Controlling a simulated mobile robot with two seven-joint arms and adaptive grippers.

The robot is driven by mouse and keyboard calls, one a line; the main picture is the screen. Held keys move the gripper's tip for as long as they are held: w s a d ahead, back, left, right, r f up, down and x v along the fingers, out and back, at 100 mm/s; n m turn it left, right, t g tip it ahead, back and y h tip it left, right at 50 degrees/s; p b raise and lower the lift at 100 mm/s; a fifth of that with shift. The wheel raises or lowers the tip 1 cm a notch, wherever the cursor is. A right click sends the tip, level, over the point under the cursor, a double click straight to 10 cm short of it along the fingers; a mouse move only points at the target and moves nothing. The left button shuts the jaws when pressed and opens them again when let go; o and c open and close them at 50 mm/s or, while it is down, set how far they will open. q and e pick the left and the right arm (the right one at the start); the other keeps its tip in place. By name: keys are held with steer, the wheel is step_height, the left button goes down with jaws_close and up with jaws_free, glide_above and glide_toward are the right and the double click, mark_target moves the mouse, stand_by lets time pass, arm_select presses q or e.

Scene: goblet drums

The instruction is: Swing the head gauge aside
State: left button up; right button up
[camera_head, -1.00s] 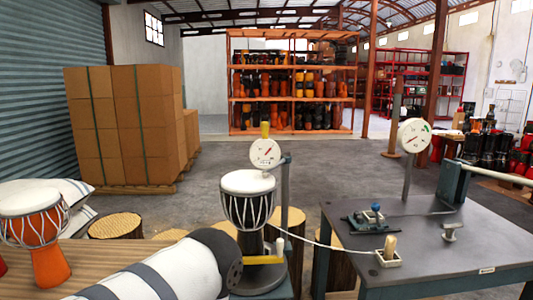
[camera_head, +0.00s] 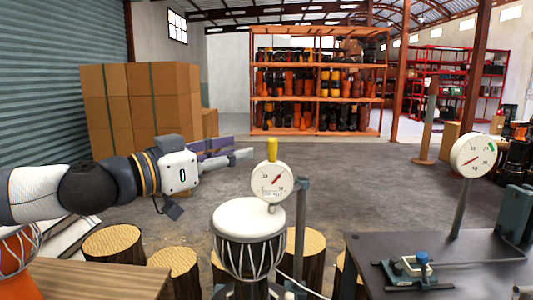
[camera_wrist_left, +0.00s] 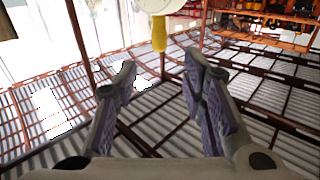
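The head gauge (camera_head: 271,182), a round white dial with a red needle and a yellow knob (camera_head: 272,149) on top, stands over the white head of a goblet drum (camera_head: 249,219). A grey post (camera_head: 302,225) rises just right of it. My left gripper (camera_head: 243,153) points right, its tips a little left of the knob and apart from it. In the left wrist view the picture is upside down; the gripper (camera_wrist_left: 160,72) is open and empty, with the yellow knob (camera_wrist_left: 159,32) beyond the gap between the fingers. My right gripper is out of view.
A dark table (camera_head: 400,250) at right carries a second dial gauge (camera_head: 474,155) on a stem and a small blue-knobbed fixture (camera_head: 421,262). Wooden stumps (camera_head: 113,243) and a wooden bench (camera_head: 95,282) lie at lower left. The floor behind the drum is clear.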

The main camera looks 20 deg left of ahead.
mark_target(268, 150)
arm_select(q)
steer(key=w+d, duration=0.1)
steer(key=w+f+b, duration=0.1)
steer(key=w, duration=0.1)
steer(key=w+d+f, duration=0.1)
steer(key=shift+w+d+f, duration=0.25)
steer(key=shift+w+d, duration=0.05)
steer(key=x, duration=0.2)
steer(key=r+b+x, duration=0.1)
steer(key=x, duration=0.1)
steer(key=shift+w+d, duration=0.15)
steer(key=shift+w, duration=0.05)
steer(key=shift+w+d+r, duration=0.1)
steer(key=shift+w+d, duration=0.1)
steer(key=shift+w, duration=0.15)
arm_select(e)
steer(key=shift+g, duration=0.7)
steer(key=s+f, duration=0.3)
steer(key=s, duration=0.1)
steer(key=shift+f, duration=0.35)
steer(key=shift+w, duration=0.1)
arm_select(q)
jaws_close()
